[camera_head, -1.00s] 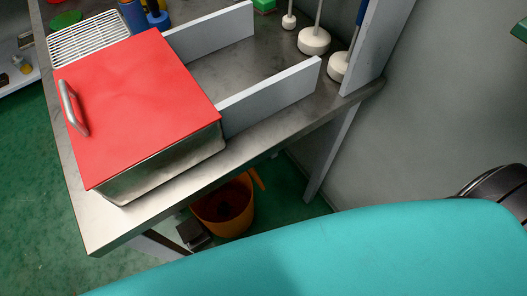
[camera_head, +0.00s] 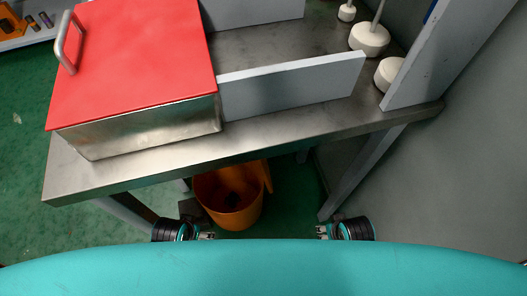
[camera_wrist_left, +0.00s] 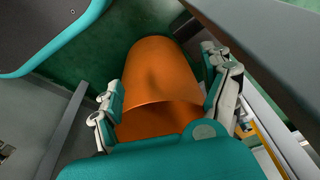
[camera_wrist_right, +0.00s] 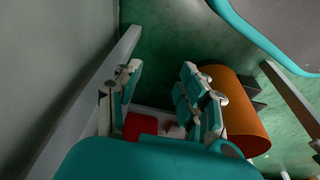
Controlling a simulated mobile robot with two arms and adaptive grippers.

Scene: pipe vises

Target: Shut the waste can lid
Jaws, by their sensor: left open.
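The orange waste can (camera_head: 240,212) stands on the green floor under the metal bench, its mouth open upward. Its orange lid (camera_head: 267,176) stands up at the can's right side in the head view. My left gripper (camera_head: 210,236) is just left of and nearer than the can. In the left wrist view its fingers are spread, with the can (camera_wrist_left: 160,65) showing beyond and between them. My right gripper (camera_head: 322,231) is right of the can, apart from it. In the right wrist view its fingers are spread with nothing held, and the can (camera_wrist_right: 242,105) is outside them.
The metal bench (camera_head: 165,172) overhangs the can and carries a red-lidded metal box (camera_head: 140,60), grey dividers (camera_head: 290,83) and white-based stands (camera_head: 369,40). A bench leg (camera_head: 355,172) is right of the can. A dark object (camera_head: 192,209) sits at the can's left.

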